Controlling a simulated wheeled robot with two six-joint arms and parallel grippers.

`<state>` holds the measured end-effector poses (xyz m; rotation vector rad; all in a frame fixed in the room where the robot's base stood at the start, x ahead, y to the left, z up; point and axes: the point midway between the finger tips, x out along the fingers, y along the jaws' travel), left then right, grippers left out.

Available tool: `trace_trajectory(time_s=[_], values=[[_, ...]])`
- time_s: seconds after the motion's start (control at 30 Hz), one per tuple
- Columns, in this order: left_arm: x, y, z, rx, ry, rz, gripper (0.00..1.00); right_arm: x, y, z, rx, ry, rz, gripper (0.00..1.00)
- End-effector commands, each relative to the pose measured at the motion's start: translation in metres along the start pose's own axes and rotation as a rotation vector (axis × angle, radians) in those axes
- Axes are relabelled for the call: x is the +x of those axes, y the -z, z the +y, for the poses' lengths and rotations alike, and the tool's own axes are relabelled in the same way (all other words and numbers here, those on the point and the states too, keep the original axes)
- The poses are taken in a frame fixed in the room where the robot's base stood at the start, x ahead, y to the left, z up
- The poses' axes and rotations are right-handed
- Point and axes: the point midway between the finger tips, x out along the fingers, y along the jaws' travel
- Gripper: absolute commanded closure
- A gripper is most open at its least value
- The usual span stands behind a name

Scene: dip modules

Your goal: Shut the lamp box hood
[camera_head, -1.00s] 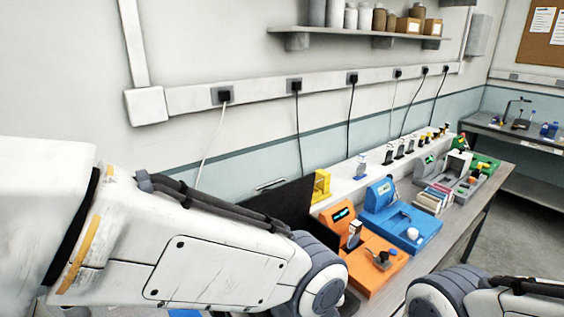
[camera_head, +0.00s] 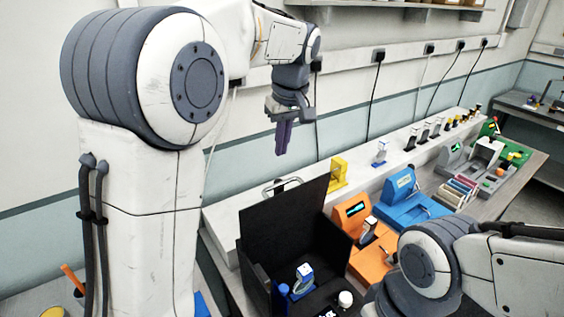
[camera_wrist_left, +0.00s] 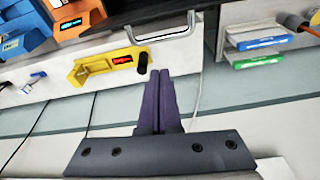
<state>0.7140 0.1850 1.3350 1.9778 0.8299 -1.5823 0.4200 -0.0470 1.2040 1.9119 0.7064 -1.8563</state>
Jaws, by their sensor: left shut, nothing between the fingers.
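The lamp box is a black box (camera_head: 318,237) at the lower middle of the head view. Its black hood (camera_head: 284,215) stands raised at the back left, so the inside shows. A blue-and-white module, a blue bottle and a white-capped jar show inside or in front of it. A silver handle (camera_head: 282,187) shows just behind the hood, also in the left wrist view (camera_wrist_left: 160,32). My left gripper (camera_head: 281,152) hangs above and behind the hood, apart from it. Its purple fingers (camera_wrist_left: 160,75) are shut and empty. My right gripper is hidden or out of frame.
An orange device (camera_head: 352,213) and a blue device (camera_head: 402,208) stand right of the lamp box. A yellow holder (camera_head: 338,172) sits on the white ledge behind. My right arm covers the lower right. The air around my left gripper looks clear.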

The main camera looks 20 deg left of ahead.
Motion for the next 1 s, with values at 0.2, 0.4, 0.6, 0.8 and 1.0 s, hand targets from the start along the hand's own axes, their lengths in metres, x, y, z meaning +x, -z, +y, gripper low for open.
trace_trajectory(time_s=[0.2, 0.4, 0.6, 0.8, 1.0], values=[[0.003, 0.028, -0.008, -0.111, 0.02, 0.018, 1.0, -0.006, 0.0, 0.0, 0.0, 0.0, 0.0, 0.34], [0.036, 0.028, -0.01, -0.11, 0.023, 0.015, 1.0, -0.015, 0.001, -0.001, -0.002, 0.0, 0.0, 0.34], [0.079, 0.028, -0.01, -0.108, 0.022, 0.014, 1.0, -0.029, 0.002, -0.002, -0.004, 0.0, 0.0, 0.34], [0.084, 0.01, -0.007, -0.104, 0.014, 0.019, 1.0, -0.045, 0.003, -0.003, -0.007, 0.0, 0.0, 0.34], [0.082, -0.007, -0.005, -0.105, 0.015, 0.019, 1.0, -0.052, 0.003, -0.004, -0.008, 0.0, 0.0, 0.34]])
